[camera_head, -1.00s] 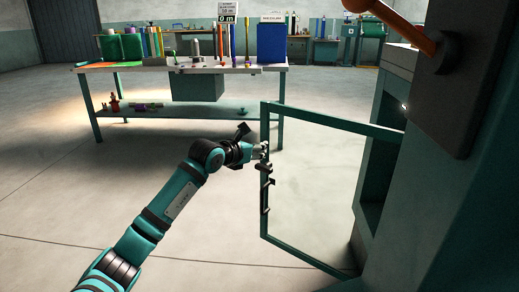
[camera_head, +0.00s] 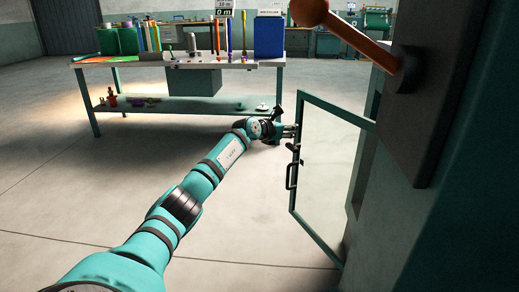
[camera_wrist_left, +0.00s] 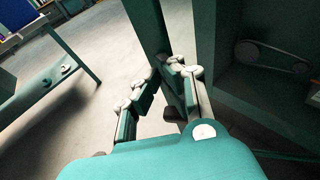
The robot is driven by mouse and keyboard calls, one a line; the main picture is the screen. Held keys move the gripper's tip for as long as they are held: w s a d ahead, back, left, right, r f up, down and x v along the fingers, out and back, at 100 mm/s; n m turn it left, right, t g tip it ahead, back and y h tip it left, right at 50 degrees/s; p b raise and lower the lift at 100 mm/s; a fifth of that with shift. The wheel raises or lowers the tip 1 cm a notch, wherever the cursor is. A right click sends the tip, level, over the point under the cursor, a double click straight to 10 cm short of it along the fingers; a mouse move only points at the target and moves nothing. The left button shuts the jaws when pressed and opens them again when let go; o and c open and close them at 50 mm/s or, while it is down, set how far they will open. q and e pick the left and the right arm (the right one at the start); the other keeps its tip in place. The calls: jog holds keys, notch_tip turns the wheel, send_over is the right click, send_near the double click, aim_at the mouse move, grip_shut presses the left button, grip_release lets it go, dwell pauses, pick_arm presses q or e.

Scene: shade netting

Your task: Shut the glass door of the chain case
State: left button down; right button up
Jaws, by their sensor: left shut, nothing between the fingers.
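The glass door (camera_head: 318,238) of the chain case hangs partly open, its green frame standing out from the case (camera_head: 362,165) at the right. A black handle (camera_head: 290,176) is on its free edge. My left gripper (camera_head: 295,130) is shut and empty at the upper part of that free edge; whether it touches the frame is hard to tell. The left wrist view shows the gripper's fingers (camera_wrist_left: 160,78) close to a dark green frame bar (camera_wrist_left: 150,25). Behind it, inside the case, a chain loop (camera_wrist_left: 272,56) shows. My right gripper is out of view.
An orange lever (camera_head: 350,35) with a ball end juts out from a dark box (camera_head: 430,100) above the door. A workbench (camera_head: 180,62) with tools and rolls stands behind my left arm. The floor left of the door is clear.

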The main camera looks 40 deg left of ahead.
aim_at(299, 127)
pick_arm(q)
jog(key=shift+w+d, duration=0.3)
jog(key=shift+w, duration=0.6)
jog(key=shift+w+d, duration=0.25)
jog(key=shift+w, duration=0.6)
